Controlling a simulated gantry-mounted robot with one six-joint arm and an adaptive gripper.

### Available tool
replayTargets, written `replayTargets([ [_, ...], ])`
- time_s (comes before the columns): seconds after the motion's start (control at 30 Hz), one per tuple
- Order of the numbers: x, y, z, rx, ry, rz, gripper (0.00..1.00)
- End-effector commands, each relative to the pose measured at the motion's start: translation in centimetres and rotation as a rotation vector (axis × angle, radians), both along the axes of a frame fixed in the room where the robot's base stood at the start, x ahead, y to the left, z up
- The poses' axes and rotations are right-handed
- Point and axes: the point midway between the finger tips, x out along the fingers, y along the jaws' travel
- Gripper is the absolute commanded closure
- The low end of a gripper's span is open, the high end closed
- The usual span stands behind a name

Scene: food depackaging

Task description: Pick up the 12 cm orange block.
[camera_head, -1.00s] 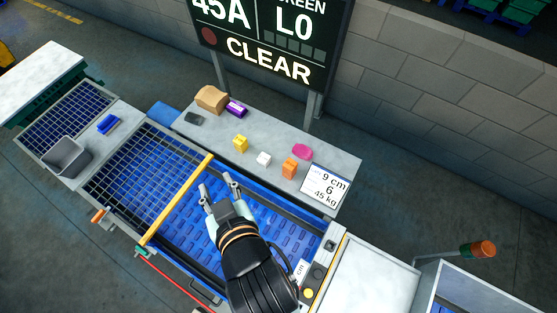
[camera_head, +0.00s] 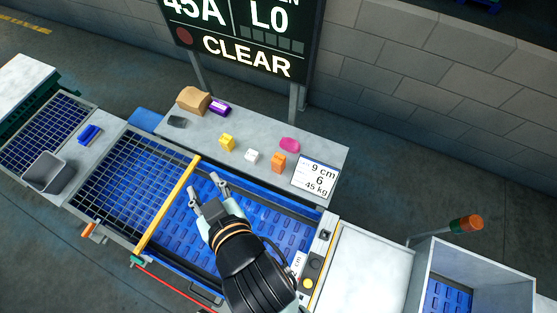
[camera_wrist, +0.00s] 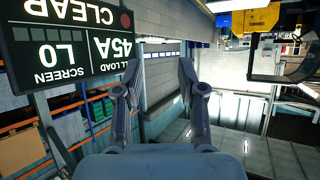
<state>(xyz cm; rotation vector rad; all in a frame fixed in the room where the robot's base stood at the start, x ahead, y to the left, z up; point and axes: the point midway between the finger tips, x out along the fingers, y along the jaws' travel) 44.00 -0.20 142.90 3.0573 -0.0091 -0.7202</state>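An orange block (camera_head: 278,162) stands on the grey shelf table (camera_head: 232,179) behind the blue belt, left of the printed card. My gripper (camera_head: 206,187) is over the blue belt, in front of and to the left of the orange block, apart from it. Its two fingers are spread with nothing between them. In the wrist view my gripper (camera_wrist: 158,75) also shows open and empty, facing the hall and the sign; the orange block is not seen there.
Near the orange block are a pink piece (camera_head: 290,145), a white block (camera_head: 252,156) and a yellow block (camera_head: 227,142). A printed card (camera_head: 315,176) lies to its right. A yellow bar (camera_head: 168,208) crosses the belt. The sign (camera_head: 245,38) stands behind the table.

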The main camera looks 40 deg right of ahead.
Motion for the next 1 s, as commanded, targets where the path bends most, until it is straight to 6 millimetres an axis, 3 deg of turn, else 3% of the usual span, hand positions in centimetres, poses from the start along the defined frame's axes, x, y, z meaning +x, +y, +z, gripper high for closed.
replayTargets([
  [0.4, 0.00, 0.00, 0.00, 0.000, 0.000, 0.000, 0.60],
  [0.43, 0.00, 0.00, 0.00, 0.000, 0.000, 0.000, 0.58],
  [0.67, 0.00, 0.00, 0.00, 0.000, 0.000, 0.000, 0.20],
  [1.0, 0.29, -0.40, -0.69, -0.003, 0.011, -0.008, 0.19],
])
